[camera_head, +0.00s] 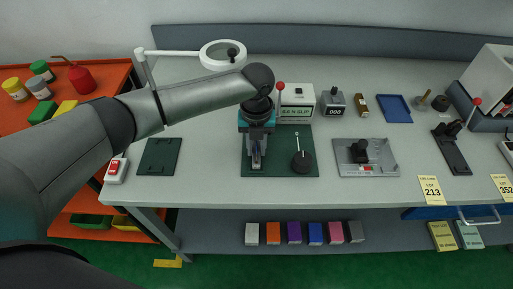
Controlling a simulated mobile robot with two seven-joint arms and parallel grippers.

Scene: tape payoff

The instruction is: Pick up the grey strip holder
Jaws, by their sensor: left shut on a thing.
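My left gripper (256,164) is over the dark green mat (283,166) in the middle of the bench, pointing down. It is shut on a small grey thing that looks like the grey strip holder (256,153); the fingers and wrist hide most of it. I cannot tell whether it touches the mat. My right gripper is not in view.
A black round-based tool (302,162) stands on the mat just right of the gripper. Behind is a white box with a red-knobbed lever (297,98). A grey plate with a black fixture (364,157) lies to the right. A magnifier lamp (222,55) stands behind my arm.

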